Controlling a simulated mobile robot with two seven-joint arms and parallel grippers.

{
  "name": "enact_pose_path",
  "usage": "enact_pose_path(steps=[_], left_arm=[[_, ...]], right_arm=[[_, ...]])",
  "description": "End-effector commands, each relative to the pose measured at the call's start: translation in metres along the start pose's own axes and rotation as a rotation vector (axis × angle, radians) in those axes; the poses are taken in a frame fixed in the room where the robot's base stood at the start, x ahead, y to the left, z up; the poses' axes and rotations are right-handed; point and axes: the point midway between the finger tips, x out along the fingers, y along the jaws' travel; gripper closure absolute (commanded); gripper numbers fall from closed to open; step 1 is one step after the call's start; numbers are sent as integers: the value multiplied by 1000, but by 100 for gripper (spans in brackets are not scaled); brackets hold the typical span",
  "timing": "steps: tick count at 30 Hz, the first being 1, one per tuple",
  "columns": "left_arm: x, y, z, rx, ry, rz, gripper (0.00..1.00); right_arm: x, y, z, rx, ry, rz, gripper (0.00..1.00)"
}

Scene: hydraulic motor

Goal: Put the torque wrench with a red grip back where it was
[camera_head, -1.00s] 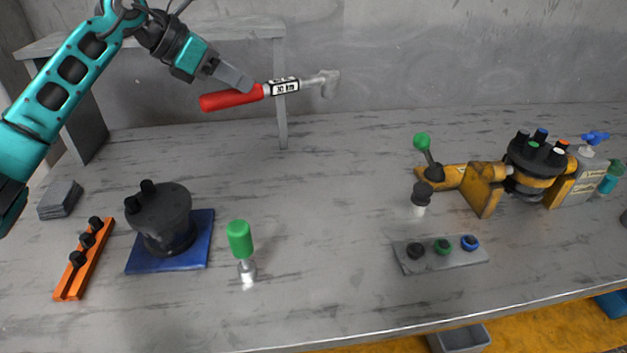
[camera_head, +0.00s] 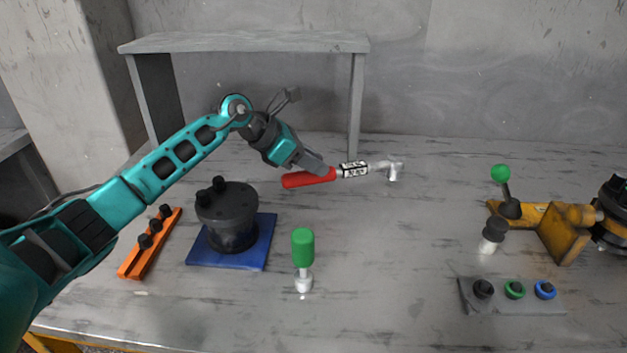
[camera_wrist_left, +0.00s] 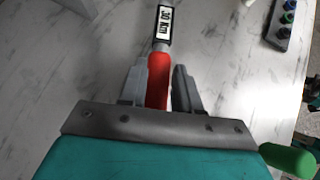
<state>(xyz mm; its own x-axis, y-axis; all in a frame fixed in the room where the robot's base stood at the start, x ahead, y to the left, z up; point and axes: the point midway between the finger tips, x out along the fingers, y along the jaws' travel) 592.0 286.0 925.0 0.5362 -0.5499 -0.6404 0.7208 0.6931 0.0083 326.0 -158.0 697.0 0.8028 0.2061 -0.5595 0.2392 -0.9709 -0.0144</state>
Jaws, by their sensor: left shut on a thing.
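The torque wrench has a red grip (camera_head: 305,180), a white label marked "30 Nm" and a silver head (camera_head: 393,171). My left gripper (camera_head: 322,170) is shut on the red grip. The wrench is roughly level, its head pointing right, in front of the right leg of the grey shelf. I cannot tell for sure whether it touches the table. In the left wrist view, the red grip (camera_wrist_left: 158,82) lies between the two fingers (camera_wrist_left: 160,88) and the label (camera_wrist_left: 163,22) points away from me. My right gripper is not in view.
The grey shelf (camera_head: 240,42) stands at the back. A dark cylinder (camera_head: 228,228) on a blue plate (camera_head: 255,258), an orange rack (camera_head: 135,264) and a green-handled tool (camera_head: 303,248) stand nearer. A yellow fixture (camera_head: 562,235) is right. The table's middle is clear.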

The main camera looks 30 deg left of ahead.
Motion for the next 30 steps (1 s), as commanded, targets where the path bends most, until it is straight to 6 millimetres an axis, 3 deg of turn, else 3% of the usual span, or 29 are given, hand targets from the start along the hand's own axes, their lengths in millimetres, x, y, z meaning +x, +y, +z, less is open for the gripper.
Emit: enact_pose_path(steps=[11, 21, 22, 30], left_arm=[[27, 0, -31, -2, -5, 2, 100], [29, 0, -34, 0, -5, 2, 100], [29, 0, -35, -1, 0, 1, 65], [29, 0, -35, -1, 0, 0, 42]], right_arm=[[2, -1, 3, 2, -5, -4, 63], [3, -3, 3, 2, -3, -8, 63], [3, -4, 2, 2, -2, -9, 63], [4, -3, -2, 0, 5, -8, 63]])
